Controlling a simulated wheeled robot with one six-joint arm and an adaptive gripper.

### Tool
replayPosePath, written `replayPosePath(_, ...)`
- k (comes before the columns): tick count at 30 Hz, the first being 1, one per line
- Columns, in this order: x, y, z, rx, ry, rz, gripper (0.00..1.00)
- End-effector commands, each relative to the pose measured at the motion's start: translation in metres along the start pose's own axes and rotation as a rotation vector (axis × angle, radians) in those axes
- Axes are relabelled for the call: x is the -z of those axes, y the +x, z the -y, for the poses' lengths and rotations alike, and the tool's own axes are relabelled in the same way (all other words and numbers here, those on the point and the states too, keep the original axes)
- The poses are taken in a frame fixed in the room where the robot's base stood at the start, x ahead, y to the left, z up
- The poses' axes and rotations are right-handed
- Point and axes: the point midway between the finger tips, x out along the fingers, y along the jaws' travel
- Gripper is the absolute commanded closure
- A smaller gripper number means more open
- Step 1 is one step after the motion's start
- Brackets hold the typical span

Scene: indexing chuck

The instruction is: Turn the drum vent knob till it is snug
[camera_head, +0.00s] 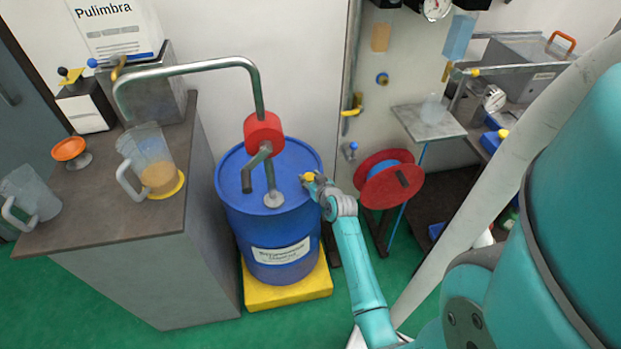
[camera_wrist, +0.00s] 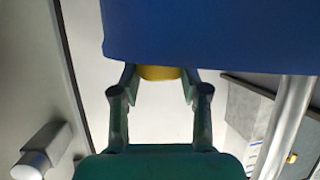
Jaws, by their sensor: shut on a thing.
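The blue drum (camera_head: 278,228) stands upright on a yellow base, with a red-bodied pump (camera_head: 263,133) on its lid. The yellow vent knob (camera_head: 308,176) is at the right side of the drum's top. My gripper (camera_head: 312,181) is at this knob, reaching in from the lower right. In the wrist view, the yellow knob (camera_wrist: 160,73) lies between the two fingertips of my gripper (camera_wrist: 159,80), which is shut on it. The drum's blue wall (camera_wrist: 210,35) fills the top of that view. The knob's thread and seat are hidden.
A bench (camera_head: 95,231) with a jug (camera_head: 148,165) on a yellow disc stands left of the drum. A bent grey pipe (camera_head: 190,67) arches from the pump to above the jug. A red hose reel (camera_head: 389,180) stands close to the right of my gripper. Green floor shows in front.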

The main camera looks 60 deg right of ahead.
Motion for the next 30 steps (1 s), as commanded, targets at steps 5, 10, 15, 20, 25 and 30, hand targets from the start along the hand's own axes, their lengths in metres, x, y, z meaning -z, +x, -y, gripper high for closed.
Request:
replayPosePath(5,-0.0002,0.0,0.0007,-0.007,0.003,0.001,0.9)
replayPosePath(10,-0.0001,-0.0001,0.0015,-0.034,0.013,0.0,0.9)
replayPosePath(15,-0.0001,0.0,0.0028,-0.088,0.033,0.0,0.9)
replayPosePath(20,0.0002,0.0001,0.0038,-0.157,0.061,0.0,0.9)
replayPosePath(25,0.0004,0.0005,0.0054,-0.234,0.094,0.0,0.9)
replayPosePath(30,0.0011,0.0009,0.0064,-0.309,0.125,-0.001,0.9)
